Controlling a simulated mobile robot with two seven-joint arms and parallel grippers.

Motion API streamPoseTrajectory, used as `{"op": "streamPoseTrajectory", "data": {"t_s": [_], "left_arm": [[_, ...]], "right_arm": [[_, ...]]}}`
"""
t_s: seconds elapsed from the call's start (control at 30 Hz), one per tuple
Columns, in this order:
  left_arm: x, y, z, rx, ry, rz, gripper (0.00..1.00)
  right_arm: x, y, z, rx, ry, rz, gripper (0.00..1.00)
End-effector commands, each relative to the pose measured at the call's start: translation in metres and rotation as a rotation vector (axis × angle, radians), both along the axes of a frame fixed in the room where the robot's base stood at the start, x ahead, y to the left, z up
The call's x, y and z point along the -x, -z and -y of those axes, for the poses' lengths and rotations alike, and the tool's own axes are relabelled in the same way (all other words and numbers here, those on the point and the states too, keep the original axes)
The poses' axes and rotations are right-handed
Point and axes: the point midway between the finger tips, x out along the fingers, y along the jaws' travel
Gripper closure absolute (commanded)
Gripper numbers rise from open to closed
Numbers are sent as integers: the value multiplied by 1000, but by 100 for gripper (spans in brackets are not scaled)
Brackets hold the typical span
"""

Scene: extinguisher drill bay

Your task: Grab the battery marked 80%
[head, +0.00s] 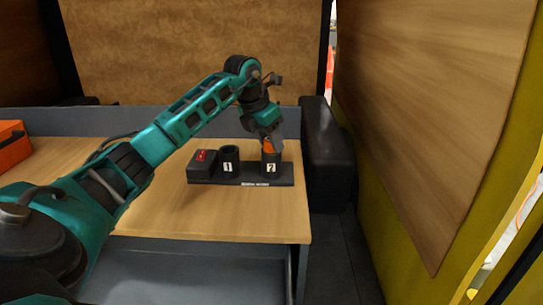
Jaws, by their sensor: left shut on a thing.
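A dark holder (216,179) stands on the wooden table, with a raised block at its left carrying a small red display (201,155). Cup 1 (228,165) and cup 2 (271,166) stand side by side on it. My left gripper (267,142) points down over cup 2 and is shut on a small orange thing (269,147) at the cup's mouth. The gripper hides much of it, and I cannot tell whether its lower end is inside the cup. No 80% mark is readable. My right gripper is not in view.
The wooden table (160,205) has free room left of and in front of the holder. An orange box (12,145) sits at its far left. A black padded block (328,155) stands close to its right edge. A wooden panel (430,110) is farther right.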

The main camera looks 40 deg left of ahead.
Motion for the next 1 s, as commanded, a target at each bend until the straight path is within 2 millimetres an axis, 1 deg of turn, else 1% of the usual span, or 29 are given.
{"op": "streamPoseTrajectory", "data": {"t_s": [0.03,0.2,0.53,0.67,0.83,0.97,1.0], "left_arm": [[0,0,0,0,0,0,85],[0,0,0,0,0,1,100],[0,-1,0,0,0,2,100],[0,-6,0,-1,0,2,100],[-1,-24,-1,0,-1,5,100],[-1,-46,0,0,-1,5,100],[-1,-54,0,1,-1,7,100]], "right_arm": [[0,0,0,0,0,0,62],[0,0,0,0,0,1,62],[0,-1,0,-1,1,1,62],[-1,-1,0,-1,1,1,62],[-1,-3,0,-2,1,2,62],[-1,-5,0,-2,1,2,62],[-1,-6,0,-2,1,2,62]]}}
